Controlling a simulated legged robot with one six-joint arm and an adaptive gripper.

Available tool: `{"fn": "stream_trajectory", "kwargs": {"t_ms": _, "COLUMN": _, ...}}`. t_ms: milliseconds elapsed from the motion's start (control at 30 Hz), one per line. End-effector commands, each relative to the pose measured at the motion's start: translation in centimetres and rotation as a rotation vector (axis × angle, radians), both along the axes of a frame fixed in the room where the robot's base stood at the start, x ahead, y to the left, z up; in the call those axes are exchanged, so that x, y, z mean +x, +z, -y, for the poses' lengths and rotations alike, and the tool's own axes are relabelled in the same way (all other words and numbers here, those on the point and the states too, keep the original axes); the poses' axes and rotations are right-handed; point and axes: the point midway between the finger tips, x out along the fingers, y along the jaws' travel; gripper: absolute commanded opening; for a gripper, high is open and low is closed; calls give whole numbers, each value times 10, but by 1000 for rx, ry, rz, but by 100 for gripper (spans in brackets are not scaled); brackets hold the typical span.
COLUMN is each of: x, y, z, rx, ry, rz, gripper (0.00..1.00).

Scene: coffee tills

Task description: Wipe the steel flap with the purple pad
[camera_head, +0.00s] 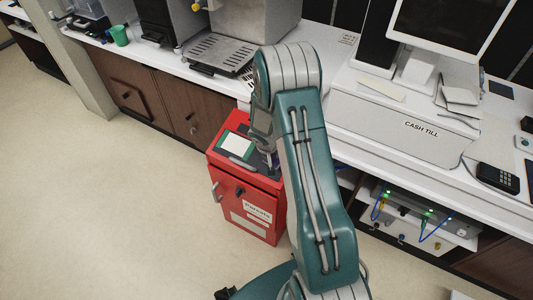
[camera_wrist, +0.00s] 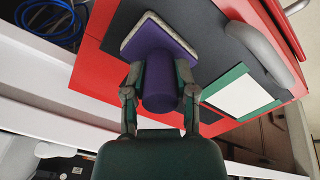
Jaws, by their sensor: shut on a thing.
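The purple pad (camera_wrist: 162,50) has a purple grip and a square head with a pale edge. My gripper (camera_wrist: 160,88) is shut on its grip, one finger on each side. The pad's head lies over the dark grey panel (camera_wrist: 211,48) on top of a red cabinet; I cannot tell whether it touches. This panel seems to be the steel flap and also shows in the head view (camera_head: 232,127). A grey curved handle (camera_wrist: 262,50) and a white card with a green border (camera_wrist: 243,95) are on it. In the head view, my arm hides most of the pad.
The red cabinet (camera_head: 262,205) stands on the floor before the counter. A white cash till (camera_head: 402,124) stands on the counter at right, above a shelf with cables (camera_head: 428,218). A drip tray (camera_head: 217,53) is behind. Floor at left is clear.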

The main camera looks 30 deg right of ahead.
Motion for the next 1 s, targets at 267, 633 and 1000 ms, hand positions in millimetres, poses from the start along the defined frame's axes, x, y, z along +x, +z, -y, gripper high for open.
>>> {"fn": "stream_trajectory", "kwargs": {"t_ms": 267, "x": -12, "y": -1, "z": 8, "rx": 0, "ry": -2, "rz": -3, "gripper": 0}}
{"fn": "stream_trajectory", "kwargs": {"t_ms": 633, "x": 4, "y": -1, "z": -3, "rx": 0, "ry": 1, "rz": -1, "gripper": 0}}
{"fn": "stream_trajectory", "kwargs": {"t_ms": 1000, "x": 21, "y": -3, "z": -14, "rx": 2, "ry": 3, "rz": 2, "gripper": 0}}
